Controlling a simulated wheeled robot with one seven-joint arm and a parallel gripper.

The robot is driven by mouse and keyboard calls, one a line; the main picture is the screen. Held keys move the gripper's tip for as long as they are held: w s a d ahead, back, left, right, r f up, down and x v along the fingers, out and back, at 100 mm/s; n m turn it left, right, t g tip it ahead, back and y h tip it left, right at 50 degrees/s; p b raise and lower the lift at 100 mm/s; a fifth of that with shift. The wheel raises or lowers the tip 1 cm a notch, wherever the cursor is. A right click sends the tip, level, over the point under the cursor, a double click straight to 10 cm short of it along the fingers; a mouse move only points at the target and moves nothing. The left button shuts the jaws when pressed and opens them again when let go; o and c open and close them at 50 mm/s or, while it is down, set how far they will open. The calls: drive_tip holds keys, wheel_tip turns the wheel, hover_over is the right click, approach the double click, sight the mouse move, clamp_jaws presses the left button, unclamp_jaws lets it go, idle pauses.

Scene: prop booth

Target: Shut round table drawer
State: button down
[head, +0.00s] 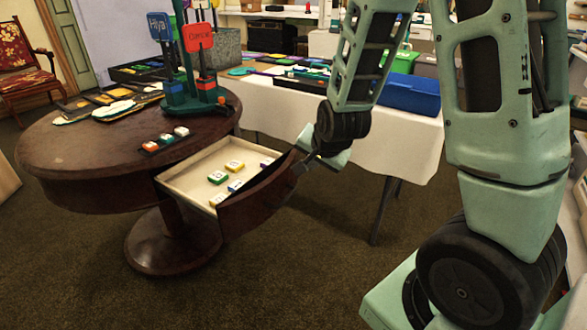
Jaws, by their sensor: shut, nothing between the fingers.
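The round table (90,160) is dark brown wood on a single central foot, at the left of the head view. Its drawer (185,181) is pulled out toward the lower right, showing a pale inside with several small coloured blocks. The curved drawer front (250,208) is dark wood. My gripper (300,170) is at the right end of the drawer front, at its outer face. The fingers look shut with nothing between them. They are small and dark against the wood, so I cannot tell if they touch it.
A green stand with red and blue paddles (198,40) and small blocks (165,139) are on the round table. A white-covered table (290,112) with a blue bin (408,95) stands behind my gripper. A red chair (22,62) is at far left. Carpet (320,265) is clear in front.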

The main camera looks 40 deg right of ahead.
drive_tip(key=b, duration=0.1)
approach(289, 174)
drive_tip(key=f, duration=0.1)
drive_tip(key=w+d+f, duration=0.1)
drive_tip(key=f, duration=0.2)
drive_tip(key=shift+w+d, duration=0.15)
drive_tip(key=shift+d, duration=0.05)
drive_tip(key=shift+w+a, duration=0.15)
drive_tip(key=shift+w, duration=0.5)
drive_tip(key=shift+w+a+r, duration=0.1)
